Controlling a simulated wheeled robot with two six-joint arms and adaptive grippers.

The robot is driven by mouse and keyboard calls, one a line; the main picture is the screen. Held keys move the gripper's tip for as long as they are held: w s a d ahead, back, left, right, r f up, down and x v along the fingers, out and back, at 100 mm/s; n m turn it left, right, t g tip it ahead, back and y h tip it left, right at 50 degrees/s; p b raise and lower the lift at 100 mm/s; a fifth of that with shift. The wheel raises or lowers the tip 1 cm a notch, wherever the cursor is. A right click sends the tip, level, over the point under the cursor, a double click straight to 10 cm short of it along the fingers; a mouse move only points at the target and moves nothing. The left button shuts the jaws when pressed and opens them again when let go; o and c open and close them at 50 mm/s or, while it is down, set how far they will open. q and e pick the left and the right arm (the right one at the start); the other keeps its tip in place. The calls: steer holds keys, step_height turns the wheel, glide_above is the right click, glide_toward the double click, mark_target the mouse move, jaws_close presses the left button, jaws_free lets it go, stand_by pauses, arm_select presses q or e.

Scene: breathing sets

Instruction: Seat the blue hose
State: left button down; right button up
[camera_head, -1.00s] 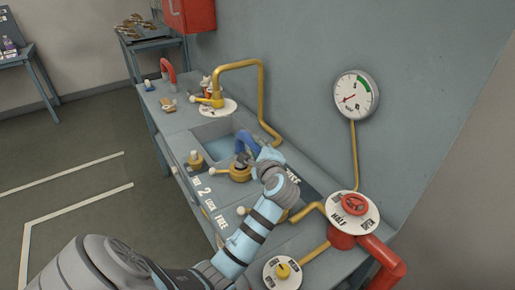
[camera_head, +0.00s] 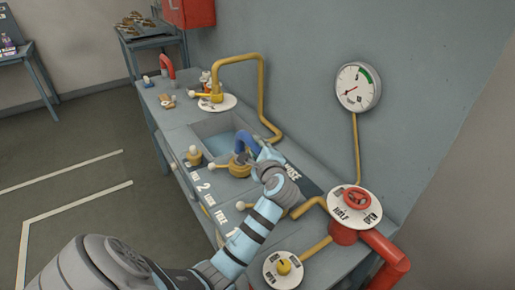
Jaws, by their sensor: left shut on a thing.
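The blue hose (camera_head: 245,141) is a short curved piece at the right side of the basin, above a brass fitting (camera_head: 239,165) on the bench. My left gripper (camera_head: 262,153) is shut on the blue hose from the right. My own wrist hides part of the hose and the fingers. The lower end of the hose is at or just over the brass fitting; I cannot tell whether it sits in it. My right gripper is not in view.
The bench holds a water basin (camera_head: 219,136), a yellow pipe (camera_head: 262,85), a red hose (camera_head: 168,68) and a HALF dial with a red handwheel (camera_head: 355,198). A gauge (camera_head: 358,87) hangs on the wall. A smaller yellow-knobbed dial (camera_head: 284,267) is near the front.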

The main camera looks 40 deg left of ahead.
arm_select(q)
steer(key=c, duration=1.2)
jaws_free()
steer(key=shift+s+d, duration=0.1)
steer(key=shift+s+d, duration=0.15)
steer(key=shift+d, duration=0.1)
steer(key=v, duration=0.7)
steer(key=shift+a+r, duration=0.1)
steer(key=shift+a, duration=0.1)
